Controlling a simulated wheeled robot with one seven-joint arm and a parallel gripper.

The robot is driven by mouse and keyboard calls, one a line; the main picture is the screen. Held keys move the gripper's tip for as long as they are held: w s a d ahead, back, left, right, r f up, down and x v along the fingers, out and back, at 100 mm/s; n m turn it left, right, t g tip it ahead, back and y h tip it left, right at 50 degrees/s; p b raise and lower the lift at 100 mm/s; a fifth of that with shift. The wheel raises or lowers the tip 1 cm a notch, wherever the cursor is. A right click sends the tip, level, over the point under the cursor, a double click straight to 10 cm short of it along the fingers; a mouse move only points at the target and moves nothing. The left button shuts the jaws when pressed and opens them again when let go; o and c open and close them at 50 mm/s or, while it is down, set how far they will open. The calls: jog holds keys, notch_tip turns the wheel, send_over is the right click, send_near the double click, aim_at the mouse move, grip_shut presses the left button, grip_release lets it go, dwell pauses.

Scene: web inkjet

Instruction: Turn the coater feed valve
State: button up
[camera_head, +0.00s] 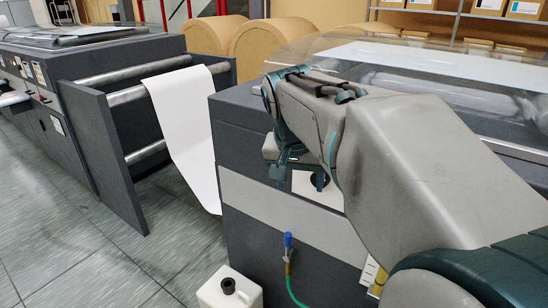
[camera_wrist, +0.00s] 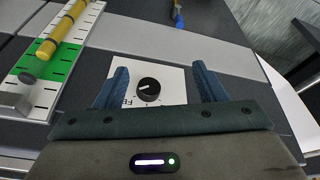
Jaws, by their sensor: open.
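A black round knob (camera_wrist: 149,86) with a white pointer line sits on a white plate (camera_wrist: 172,80) on the machine's dark front. Letters starting "FE" show beside the knob; the rest is hidden by a finger. My gripper (camera_wrist: 160,66) is open, with one teal finger on each side of the knob and gaps between; contact is not visible. In the head view my gripper (camera_head: 298,177) is at the white plate (camera_head: 303,187), partly covering it. A blue-handled brass fitting (camera_head: 288,241) with a green hose is below; its blue handle (camera_wrist: 177,17) also shows in the wrist view.
A yellow tube on a green-and-white scale (camera_wrist: 62,62) stands out left of the knob in the wrist view. A white jug (camera_head: 230,289) is on the floor below. A white paper web (camera_head: 185,120) hangs between rollers at left. Tiled floor (camera_head: 70,220) is free there.

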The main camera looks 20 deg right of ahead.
jog(key=w+d+r+m+h, duration=0.1)
jog(key=w+d+r+m, duration=0.3)
jog(key=w+d+r, duration=0.15)
jog(key=x, duration=1.2)
jog(key=shift+s+a+f+b, duration=0.1)
jog(key=shift+s+f+b, duration=0.25)
jog(key=shift+f, duration=0.2)
jog(key=shift+c, duration=0.3)
jog(key=c, duration=0.9)
